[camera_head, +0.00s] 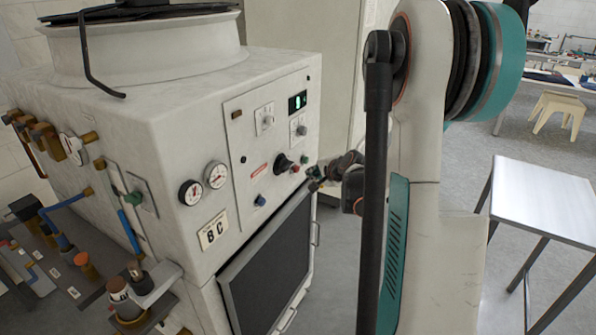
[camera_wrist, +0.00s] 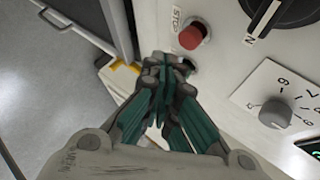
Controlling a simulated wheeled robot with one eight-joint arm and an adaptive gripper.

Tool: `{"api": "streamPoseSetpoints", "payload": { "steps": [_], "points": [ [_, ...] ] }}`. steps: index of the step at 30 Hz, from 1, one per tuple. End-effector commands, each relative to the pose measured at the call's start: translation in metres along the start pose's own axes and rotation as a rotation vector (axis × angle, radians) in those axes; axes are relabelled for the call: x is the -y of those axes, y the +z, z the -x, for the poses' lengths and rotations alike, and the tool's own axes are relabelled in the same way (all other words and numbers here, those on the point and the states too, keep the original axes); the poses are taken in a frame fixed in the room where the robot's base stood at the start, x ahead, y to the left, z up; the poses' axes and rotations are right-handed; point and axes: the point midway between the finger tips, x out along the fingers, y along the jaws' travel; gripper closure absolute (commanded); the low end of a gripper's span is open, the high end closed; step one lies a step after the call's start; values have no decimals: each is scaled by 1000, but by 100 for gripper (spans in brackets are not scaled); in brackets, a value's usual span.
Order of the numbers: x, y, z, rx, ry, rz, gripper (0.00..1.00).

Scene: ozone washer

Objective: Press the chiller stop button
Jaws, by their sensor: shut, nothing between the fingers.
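The red stop button (camera_wrist: 192,36), beside a label reading "STOP", protrudes from the white panel in the wrist view. It also shows in the head view as a small red spot (camera_head: 295,169) low on the control panel. My gripper (camera_wrist: 172,68) is shut and empty, its fingertips just below and left of the red button in the wrist view. A dark green button (camera_wrist: 190,66) lies by the fingertips and is partly hidden by them. In the head view my gripper (camera_head: 316,174) is close to the panel's lower right edge. I cannot tell whether it touches the panel.
A large black rotary knob (camera_wrist: 285,12) and a grey numbered dial (camera_wrist: 275,113) stand close to the buttons. The white machine (camera_head: 150,120) has gauges and a dark front door (camera_head: 265,275) below the panel.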

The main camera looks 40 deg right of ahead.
Motion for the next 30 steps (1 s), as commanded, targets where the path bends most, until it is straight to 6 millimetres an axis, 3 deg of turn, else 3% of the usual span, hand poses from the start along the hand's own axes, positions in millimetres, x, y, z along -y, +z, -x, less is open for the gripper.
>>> {"api": "streamPoseSetpoints", "payload": {
  "steps": [12,30],
  "points": [
    [-18,-18,25,-1,0,-1,100],
    [-20,-19,27,0,-1,1,100]
  ]
}}
